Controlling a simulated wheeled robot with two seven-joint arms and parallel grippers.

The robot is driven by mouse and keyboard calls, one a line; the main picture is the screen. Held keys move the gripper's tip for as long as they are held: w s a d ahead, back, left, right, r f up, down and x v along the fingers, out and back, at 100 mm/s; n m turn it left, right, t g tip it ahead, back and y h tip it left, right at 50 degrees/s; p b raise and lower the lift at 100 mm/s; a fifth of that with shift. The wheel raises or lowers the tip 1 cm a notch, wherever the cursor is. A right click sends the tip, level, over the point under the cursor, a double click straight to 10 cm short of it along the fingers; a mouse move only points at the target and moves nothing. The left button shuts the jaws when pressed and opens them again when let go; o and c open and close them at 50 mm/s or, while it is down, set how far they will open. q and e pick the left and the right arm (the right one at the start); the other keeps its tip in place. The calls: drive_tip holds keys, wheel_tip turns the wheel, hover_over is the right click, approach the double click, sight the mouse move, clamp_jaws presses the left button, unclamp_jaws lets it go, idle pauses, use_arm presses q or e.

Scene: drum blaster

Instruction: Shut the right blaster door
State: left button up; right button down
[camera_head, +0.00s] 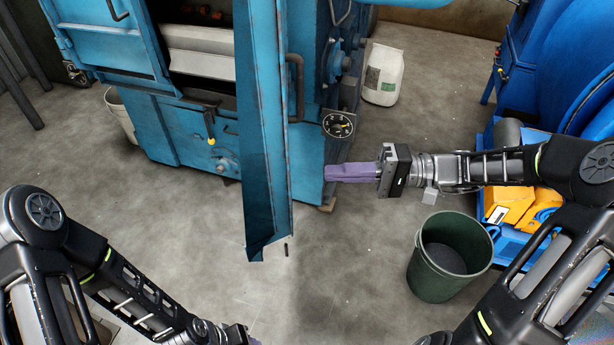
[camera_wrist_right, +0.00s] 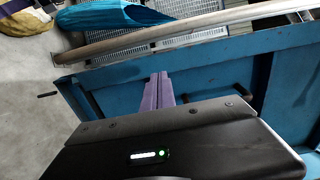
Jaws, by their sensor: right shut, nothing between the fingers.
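The right blaster door (camera_head: 264,130) is a tall blue panel, swung open and seen nearly edge-on in the head view. It has a dark handle (camera_head: 296,88) on its right side. The blue blaster cabinet (camera_head: 180,132) stands behind it. My right gripper (camera_head: 329,173) has its purple fingers shut and empty, just right of the door and pointing at it. In the right wrist view the fingers (camera_wrist_right: 158,78) lie in front of the blue door panel (camera_wrist_right: 218,62); I cannot tell whether they touch it. My left gripper (camera_head: 245,336) is mostly cut off at the bottom edge.
A green bin (camera_head: 450,262) stands below my right forearm. A blue machine (camera_head: 560,60) and orange items (camera_head: 508,204) are at the right. A white sack (camera_head: 384,74) stands behind. The floor (camera_head: 345,260) in front of the door is clear.

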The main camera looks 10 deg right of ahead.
drive_tip(key=p+x, duration=0.1)
drive_tip(key=x, duration=0.5)
drive_tip(key=shift+p, duration=0.3)
drive_tip(key=shift+a, duration=0.2)
